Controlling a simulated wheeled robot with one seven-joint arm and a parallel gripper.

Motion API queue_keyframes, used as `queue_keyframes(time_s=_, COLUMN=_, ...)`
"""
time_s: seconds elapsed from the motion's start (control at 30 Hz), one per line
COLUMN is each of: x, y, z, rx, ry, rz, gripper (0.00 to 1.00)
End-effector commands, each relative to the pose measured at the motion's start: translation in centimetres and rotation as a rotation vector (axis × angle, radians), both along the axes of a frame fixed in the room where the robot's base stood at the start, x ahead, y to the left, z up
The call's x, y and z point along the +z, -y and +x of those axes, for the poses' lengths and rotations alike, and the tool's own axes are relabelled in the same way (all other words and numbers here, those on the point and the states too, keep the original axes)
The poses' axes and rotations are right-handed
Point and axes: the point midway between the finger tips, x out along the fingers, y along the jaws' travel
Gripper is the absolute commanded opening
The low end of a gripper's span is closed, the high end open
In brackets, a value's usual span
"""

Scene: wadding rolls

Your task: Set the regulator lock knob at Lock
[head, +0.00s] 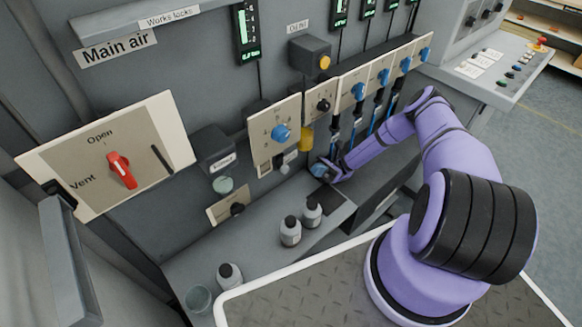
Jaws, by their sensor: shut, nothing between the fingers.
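A small beige plate with a black knob (237,209) is low on the grey panel, below the dark box with a white label. Another black knob (323,105) is on a beige plate under the box with the yellow button. The lettering is too small to read, so I cannot tell which is the regulator lock knob or where either points. My gripper (321,171) is shut and empty, low by the panel above the ledge. It is right of the lower black knob and below the upper one, apart from both. Its fingers show only small.
A large plate with a red handle (122,170), marked Open and Vent, is at left. A blue knob (281,133) and several more blue knobs run rightward. Two bottles (291,231) (312,212) stand on the ledge; another bottle (229,275) and a cup (198,298) are nearer.

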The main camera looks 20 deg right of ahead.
Motion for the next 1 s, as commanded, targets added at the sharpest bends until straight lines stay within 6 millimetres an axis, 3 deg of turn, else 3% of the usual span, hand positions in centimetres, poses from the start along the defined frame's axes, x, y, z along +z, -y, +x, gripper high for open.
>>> queue_keyframes(time_s=0.27, x=1.0, y=-1.1, z=-0.3, rx=0.001, ry=0.000, rz=0.001, gripper=0.00)
queue_keyframes(time_s=0.7, x=5.9, y=-7.0, z=-2.3, rx=0.001, ry=0.000, rz=0.002, gripper=0.00)
queue_keyframes(time_s=1.0, x=8.3, y=-9.8, z=-3.2, rx=0.001, ry=0.001, rz=0.000, gripper=0.00)
